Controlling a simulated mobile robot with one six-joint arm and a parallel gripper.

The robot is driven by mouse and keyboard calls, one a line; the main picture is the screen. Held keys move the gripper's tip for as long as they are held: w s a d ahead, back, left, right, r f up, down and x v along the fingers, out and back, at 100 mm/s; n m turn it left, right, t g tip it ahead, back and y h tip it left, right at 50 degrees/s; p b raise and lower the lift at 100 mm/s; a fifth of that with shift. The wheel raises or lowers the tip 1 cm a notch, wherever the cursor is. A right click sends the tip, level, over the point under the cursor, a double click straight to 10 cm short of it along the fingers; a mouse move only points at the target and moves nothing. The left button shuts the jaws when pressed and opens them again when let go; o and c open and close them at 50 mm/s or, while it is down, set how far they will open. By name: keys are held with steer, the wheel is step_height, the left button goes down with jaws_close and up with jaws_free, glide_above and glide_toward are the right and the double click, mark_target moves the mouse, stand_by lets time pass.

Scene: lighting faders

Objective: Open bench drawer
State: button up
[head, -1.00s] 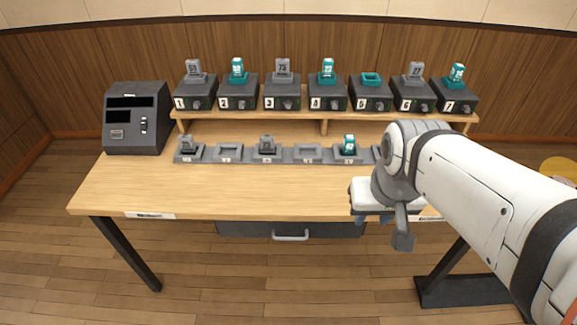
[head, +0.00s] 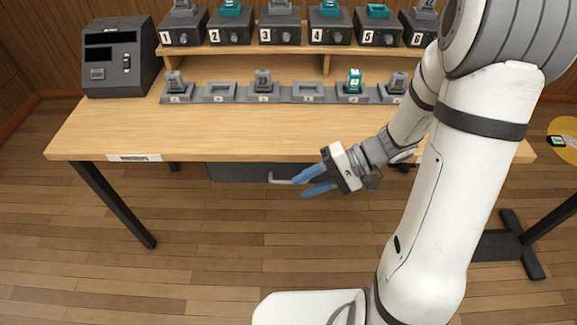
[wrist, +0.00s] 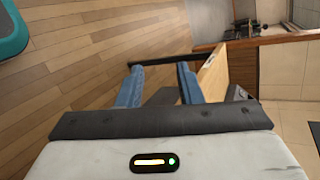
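The bench drawer (head: 238,172) is a dark grey front under the near edge of the wooden bench. It looks shut. Its pale bar handle (head: 279,180) shows only at its left end in the head view; the rest is hidden behind my gripper. My gripper (head: 300,187) has two blue fingers, spread apart and pointing left, close in front of the handle. I cannot tell whether they touch it. In the wrist view my gripper (wrist: 160,67) is open, and a dark grey surface, likely the drawer, shows beyond and between the fingers.
The bench top (head: 110,130) holds a row of grey docks (head: 220,92), a dark console (head: 120,60) at left, and numbered boxes (head: 280,28) on a shelf. A black bench leg (head: 115,205) stands at left. The floor in front of the drawer is clear.

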steer(key=w+d+f+m+t+y+b, duration=0.25)
steer(key=w+f+t, duration=0.2)
steer(key=f, duration=0.35)
steer(key=w+d+f+m+t+y+b, duration=0.1)
steer(key=w+f+m+t+b, duration=0.3)
steer(key=f, duration=0.4)
steer(key=shift+n+t, duration=0.35)
steer(key=shift+n, duration=0.1)
steer(key=shift+w+d+f+p+x, duration=0.1)
steer(key=shift+w+x, duration=0.1)
steer(key=shift+x, duration=1.2)
steer(key=shift+w+d+f+p+x, duration=0.1)
steer(key=shift+w+x, duration=0.1)
steer(key=shift+x, duration=1.2)
steer(key=shift+w+d+f+p+x, duration=0.1)
steer(key=shift+w+x, duration=0.05)
steer(key=shift+x, duration=1.25)
steer(key=shift+c, duration=0.5)
jaws_close()
